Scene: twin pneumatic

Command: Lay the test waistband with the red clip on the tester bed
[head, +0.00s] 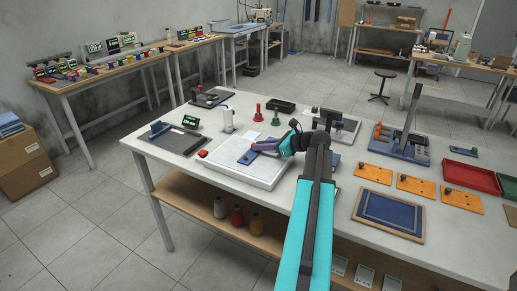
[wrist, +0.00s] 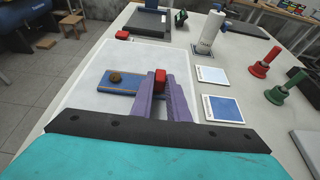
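The test waistband (wrist: 104,83) is a short blue strip with yellowish edges and a round brown piece on it. It also shows in the head view (head: 245,158), over the white board. The red clip (wrist: 160,84) is at its right end, between the purple fingers of my gripper (wrist: 160,77). The fingers are close together on the clip; in the head view my gripper (head: 264,146) points left over the board. I cannot tell whether the strip touches the board. A dark flat bed with a green-lit display (head: 176,141), possibly the tester bed, lies left of the board.
The white board (head: 238,173) lies near the table's front edge. A red button (head: 202,153), a white cylinder (head: 228,121), and red (head: 257,114) and green stamp-like pieces stand around it. Orange plates (head: 416,186) and a blue framed mat (head: 390,211) lie right of my arm.

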